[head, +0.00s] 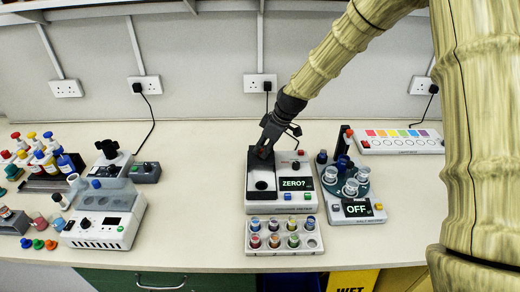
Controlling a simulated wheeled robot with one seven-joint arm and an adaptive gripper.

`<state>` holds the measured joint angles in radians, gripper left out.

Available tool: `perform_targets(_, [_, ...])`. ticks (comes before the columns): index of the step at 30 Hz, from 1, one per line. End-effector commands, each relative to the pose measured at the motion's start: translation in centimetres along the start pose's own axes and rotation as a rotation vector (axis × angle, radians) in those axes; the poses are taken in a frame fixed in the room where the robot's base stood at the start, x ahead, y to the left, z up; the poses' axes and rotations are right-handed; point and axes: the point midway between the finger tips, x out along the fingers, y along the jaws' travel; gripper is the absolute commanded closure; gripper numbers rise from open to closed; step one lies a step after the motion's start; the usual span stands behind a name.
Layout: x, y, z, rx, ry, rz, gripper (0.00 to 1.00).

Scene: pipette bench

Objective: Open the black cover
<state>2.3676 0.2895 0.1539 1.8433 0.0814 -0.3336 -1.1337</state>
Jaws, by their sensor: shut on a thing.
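The black cover (256,160) is on the left part of a white meter (285,208) whose screen reads "ZERO?". It sits at the rear of the meter's dark left bay. My gripper (264,151) comes down from the upper right and is shut at the cover. Its fingertips are dark against the dark cover, so the exact contact is hard to see.
A rack of coloured vials (284,240) stands directly in front of the meter. A device reading "OFF" (362,212) with clear vials is close on the right. A white instrument (106,215) stands at left. Bare bench (195,215) lies between it and the meter.

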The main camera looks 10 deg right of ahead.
Motion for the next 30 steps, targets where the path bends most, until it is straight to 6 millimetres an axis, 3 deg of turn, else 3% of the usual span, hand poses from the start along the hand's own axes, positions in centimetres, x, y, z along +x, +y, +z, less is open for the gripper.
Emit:
perform_targets(1, [-0.1,0.0,0.0,0.0,0.0,0.0,1.0])
perform_targets(2, [0.0,0.0,0.0,-0.001,0.0,0.0,0.76])
perform_targets(5, [0.0,0.0,0.0,-0.001,0.0,0.0,0.57])
perform_targets(18, [-0.5,-0.1,-0.1,-0.002,0.0,0.0,0.56])
perform_targets(30, [-6.4,0.0,-0.1,-0.002,0.001,0.001,0.56])
